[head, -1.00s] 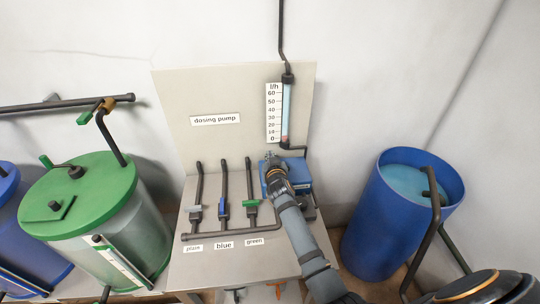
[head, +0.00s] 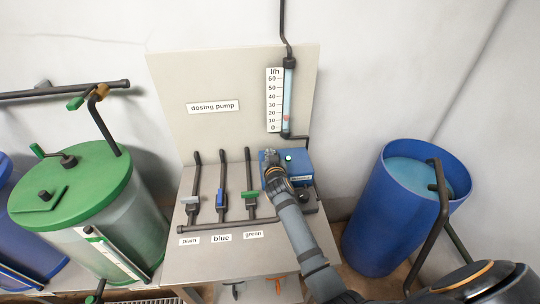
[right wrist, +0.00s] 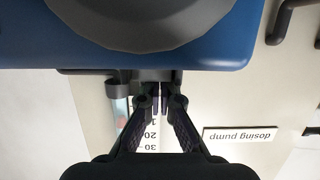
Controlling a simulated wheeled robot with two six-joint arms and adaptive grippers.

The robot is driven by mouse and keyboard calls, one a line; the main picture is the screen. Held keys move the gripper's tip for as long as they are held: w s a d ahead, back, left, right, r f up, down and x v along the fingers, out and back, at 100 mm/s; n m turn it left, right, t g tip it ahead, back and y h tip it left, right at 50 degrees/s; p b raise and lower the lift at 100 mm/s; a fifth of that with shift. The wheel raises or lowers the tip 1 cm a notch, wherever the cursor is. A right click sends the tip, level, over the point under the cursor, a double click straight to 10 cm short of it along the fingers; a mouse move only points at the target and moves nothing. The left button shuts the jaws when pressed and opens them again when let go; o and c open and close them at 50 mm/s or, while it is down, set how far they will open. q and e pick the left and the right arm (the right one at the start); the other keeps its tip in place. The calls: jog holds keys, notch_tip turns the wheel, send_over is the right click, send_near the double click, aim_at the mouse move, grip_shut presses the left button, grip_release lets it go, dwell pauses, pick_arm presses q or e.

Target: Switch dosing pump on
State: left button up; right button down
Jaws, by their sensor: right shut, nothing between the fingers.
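The dosing pump (head: 297,166) is a blue box on the grey bench, under the "dosing pump" sign (head: 213,107). A small pale green spot, like a lamp, shows on its top. The pump also fills the top of the right wrist view (right wrist: 230,50), with a large grey disc on it. My right gripper (head: 269,156) is shut and empty over the pump's left part; I cannot tell whether it touches. Its fingers (right wrist: 160,101) show close together in the wrist view. The flow tube (head: 288,95) has a pinkish float near 10 l/h. My left gripper is out of view.
Three valves labelled plain (head: 192,203), blue (head: 220,198) and green (head: 249,195) stand left of the pump, with upright pipes. A green-lidded tank (head: 75,185) is at the left. An open blue barrel (head: 385,235) stands at the right.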

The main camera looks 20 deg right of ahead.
jog(key=shift+w+r+p, duration=0.15)
jog(key=shift+r+p, duration=0.15)
jog(key=shift+r, duration=0.05)
jog(key=r+p, duration=0.2)
jog(key=r, duration=0.1)
jog(key=shift+w+d+r+p, duration=0.2)
jog(key=shift+w+r+p, duration=0.1)
jog(key=shift+w, duration=0.1)
pick_arm(q)
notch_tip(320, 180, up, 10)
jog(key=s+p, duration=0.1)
jog(key=p, duration=0.5)
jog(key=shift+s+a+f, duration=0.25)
pick_arm(e)
jog(key=r+v, duration=0.1)
jog(key=v, duration=0.9)
jog(key=shift+w+r, duration=0.3)
